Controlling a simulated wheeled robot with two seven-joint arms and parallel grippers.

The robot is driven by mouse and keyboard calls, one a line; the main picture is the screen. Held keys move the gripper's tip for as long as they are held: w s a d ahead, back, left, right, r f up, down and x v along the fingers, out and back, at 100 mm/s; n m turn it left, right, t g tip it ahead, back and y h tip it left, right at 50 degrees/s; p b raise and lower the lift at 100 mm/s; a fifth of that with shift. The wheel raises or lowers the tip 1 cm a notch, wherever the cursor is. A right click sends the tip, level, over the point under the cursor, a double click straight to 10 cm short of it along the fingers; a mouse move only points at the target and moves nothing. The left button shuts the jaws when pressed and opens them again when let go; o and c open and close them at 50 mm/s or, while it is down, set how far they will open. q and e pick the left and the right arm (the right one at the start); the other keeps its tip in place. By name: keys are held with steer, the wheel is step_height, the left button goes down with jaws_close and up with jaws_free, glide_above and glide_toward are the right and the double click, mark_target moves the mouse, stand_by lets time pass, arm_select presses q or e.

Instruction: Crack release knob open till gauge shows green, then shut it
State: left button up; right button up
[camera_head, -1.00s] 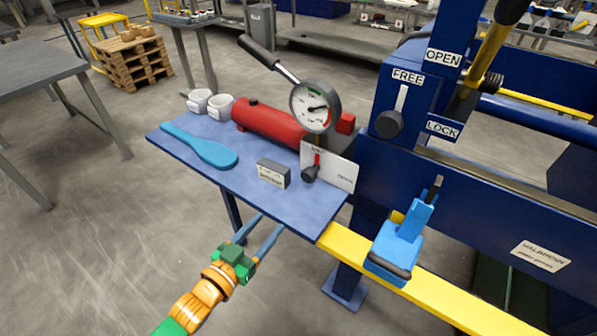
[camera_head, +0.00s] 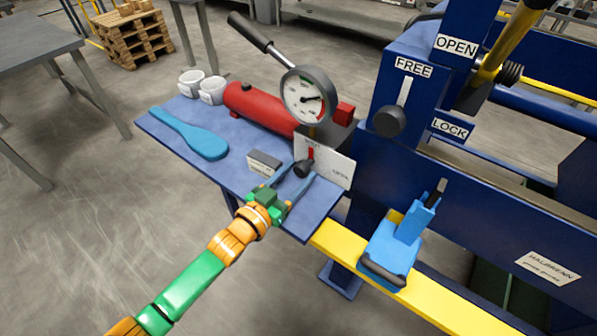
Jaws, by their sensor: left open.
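The release knob (camera_head: 303,168) is small and black, with a red mark above it, in front of a white plate (camera_head: 335,168) lettered at its lower right. The round gauge (camera_head: 305,97) stands above it on the red pump (camera_head: 255,108). Its dial has a green band at the top and a red zone; the needle points to the right, off the green. My left gripper (camera_head: 297,180) is open, its two blue fingers reaching up on either side of the knob; whether they touch it I cannot tell. My right gripper is not in view.
A grey block (camera_head: 264,162), a blue paddle (camera_head: 203,143) and two white cups (camera_head: 211,90) share the blue shelf (camera_head: 235,178). The pump's black-gripped handle (camera_head: 250,33) rises behind. The blue press frame with a FREE/LOCK lever (camera_head: 388,120) and a blue brush-like tool (camera_head: 395,245) stand right.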

arm_select(q)
steer(key=shift+w+d, duration=0.15)
steer(key=shift+w, duration=0.15)
steer(key=shift+s, duration=0.1)
jaws_close()
steer(key=shift+m, duration=1.1)
jaws_free()
steer(key=v, duration=0.7)
